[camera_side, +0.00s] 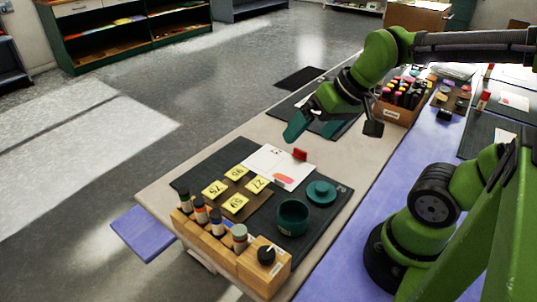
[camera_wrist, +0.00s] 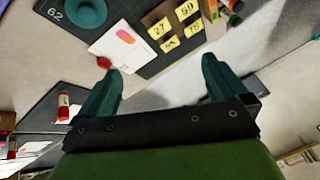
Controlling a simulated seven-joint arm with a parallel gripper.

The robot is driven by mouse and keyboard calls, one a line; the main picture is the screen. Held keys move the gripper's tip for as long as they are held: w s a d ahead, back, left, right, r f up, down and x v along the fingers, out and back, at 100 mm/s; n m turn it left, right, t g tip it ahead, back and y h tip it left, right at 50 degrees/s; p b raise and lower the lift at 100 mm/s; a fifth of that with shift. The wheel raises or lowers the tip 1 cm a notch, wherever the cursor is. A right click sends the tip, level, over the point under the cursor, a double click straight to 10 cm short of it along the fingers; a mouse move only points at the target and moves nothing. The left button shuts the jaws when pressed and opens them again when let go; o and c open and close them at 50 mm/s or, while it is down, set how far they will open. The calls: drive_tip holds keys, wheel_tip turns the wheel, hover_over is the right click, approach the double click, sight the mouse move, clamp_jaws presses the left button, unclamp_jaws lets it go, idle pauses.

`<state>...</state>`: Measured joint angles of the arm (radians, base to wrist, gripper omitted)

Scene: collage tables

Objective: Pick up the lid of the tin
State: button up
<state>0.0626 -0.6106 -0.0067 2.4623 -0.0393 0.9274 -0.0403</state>
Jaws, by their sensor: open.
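The teal tin's lid (camera_side: 321,192), a round disc with a knob on top, lies flat on the dark cutting mat (camera_side: 275,240). The lid also shows at the top left of the wrist view (camera_wrist: 86,10), cut by the edge. The open dark teal tin (camera_side: 292,219) stands on the mat in front of the lid, apart from it; I do not see it in the wrist view. My gripper (camera_side: 293,135) is above the table, beyond the mat's far edge. In the wrist view its two teal fingers (camera_wrist: 160,75) are spread, with nothing between them.
A wooden box (camera_side: 232,250) with several bottles stands along the mat's near edge. Yellow number cards (camera_side: 235,187) lie on a brown board. A white picture card (camera_side: 280,165) and a small red object (camera_side: 300,154) lie behind the lid. A crate of markers (camera_side: 398,108) stands farther back.

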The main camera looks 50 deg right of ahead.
drive_tip(key=d+f+n+g+h, duration=0.1)
drive_tip(key=d+f+n+g, duration=0.2)
drive_tip(key=d+f, duration=0.15)
drive_tip(key=n+g, duration=0.3)
drive_tip(key=n, duration=0.4)
hover_over(322, 187)
drive_tip(key=f, duration=1.1)
drive_tip(key=shift+a+f, duration=0.1)
drive_tip(key=shift+a, duration=0.1)
drive_tip(key=shift+d+f, duration=0.2)
drive_tip(key=shift+f, duration=2.75)
